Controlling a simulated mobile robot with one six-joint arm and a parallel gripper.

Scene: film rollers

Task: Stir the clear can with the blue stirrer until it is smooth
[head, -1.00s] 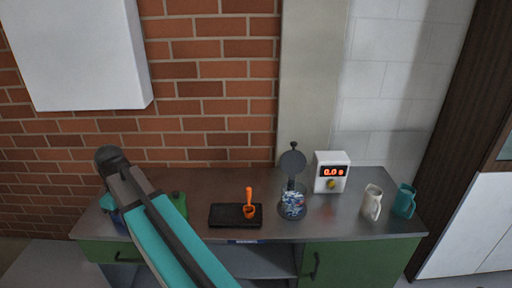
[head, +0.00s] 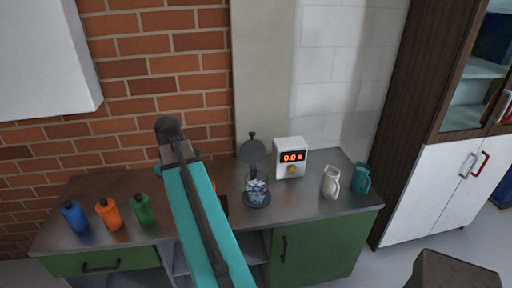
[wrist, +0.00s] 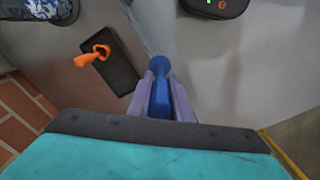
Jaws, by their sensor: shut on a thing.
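The clear can (head: 257,192) stands on the counter with streaky blue, white and dark contents; part of it shows at the top left of the wrist view (wrist: 28,8). My gripper (wrist: 160,84) is shut on the blue stirrer (wrist: 159,97), whose rounded end sticks out past the fingers. The stirrer is apart from the can. In the head view my arm hides the gripper and the stirrer.
An orange stirrer (wrist: 95,54) lies on a black tray (wrist: 111,66). A timer (head: 291,158) reads 0.0. White (head: 330,182) and teal (head: 361,178) jugs stand at right.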

